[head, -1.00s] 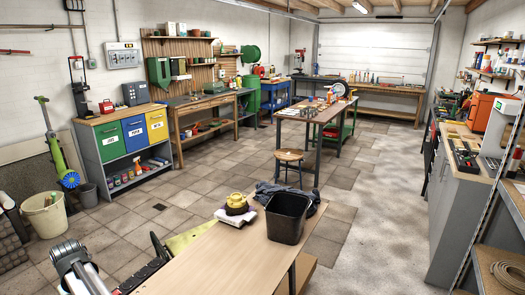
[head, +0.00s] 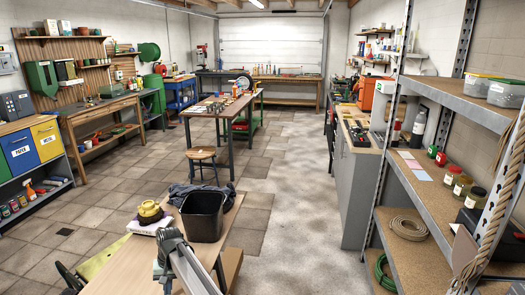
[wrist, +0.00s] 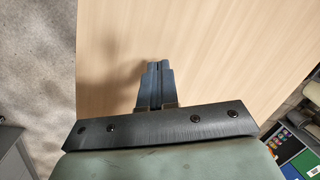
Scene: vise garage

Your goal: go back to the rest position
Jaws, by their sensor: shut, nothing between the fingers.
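My gripper (wrist: 158,68) shows in the wrist view with its two dark fingers together and nothing between them. It is over the bare light wood top of the near table (wrist: 215,70). The distance between fingertips and wood is hard to tell. In the head view my arm rises from the bottom edge in front of this table (head: 135,262); the fingertips are hard to make out there.
A black bin (head: 203,217), a dark cloth (head: 232,197) and a yellow object (head: 149,211) are at the table's far end. A stool (head: 201,157) and workbench (head: 212,106) stand beyond. A metal shelf rack (head: 420,195) stands close on the right. Floor between is clear.

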